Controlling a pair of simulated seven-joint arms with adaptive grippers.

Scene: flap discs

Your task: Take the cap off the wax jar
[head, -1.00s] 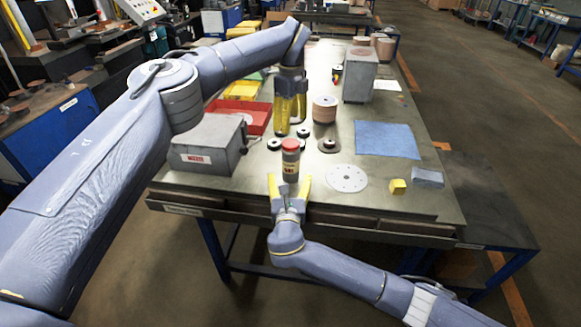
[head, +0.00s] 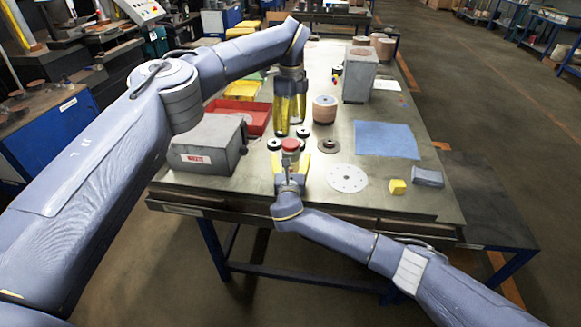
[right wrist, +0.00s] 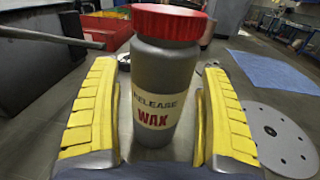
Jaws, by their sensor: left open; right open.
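The wax jar (right wrist: 163,90) is a grey bottle with a cream label reading "RELEASE WAX", and it stands upright on the table. Its red cap (right wrist: 170,22) is on top; the cap also shows in the head view (head: 290,145). My right gripper (head: 291,164) is open, with its yellow fingers on either side of the jar's body, below the cap. In the right wrist view a gap shows between the jar and the fingers. My left gripper (head: 288,128) is open, pointing down above the table just behind the jar, with nothing seen between its fingers.
A grey box (head: 208,143) stands left of the jar, with a red tray (head: 262,118) behind it. A white disc (head: 347,178), yellow block (head: 397,187) and blue cloth (head: 386,139) lie to the right.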

